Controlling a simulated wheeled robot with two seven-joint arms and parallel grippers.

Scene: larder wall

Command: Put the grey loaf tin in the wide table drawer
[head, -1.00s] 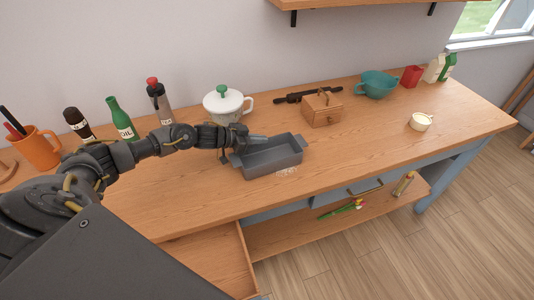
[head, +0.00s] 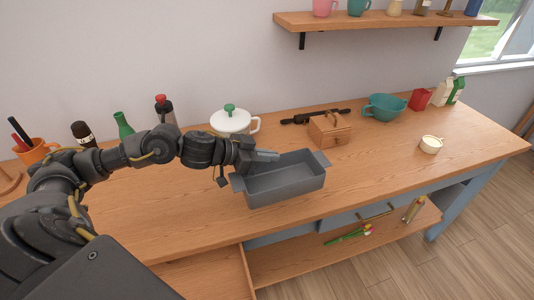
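The grey loaf tin (head: 284,184) is upright and empty, and it appears raised a little above the table top. My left gripper (head: 266,156) is at the tin's far left rim and looks shut on it; the fingertips are partly hidden by the wall. An open wooden drawer (head: 207,283) sticks out below the table's front edge at the bottom, partly hidden by my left arm. Its visible inside is bare. My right gripper is not in view.
A closed drawer with a brass handle (head: 377,212) is at the right. Bottles stand behind my arm.

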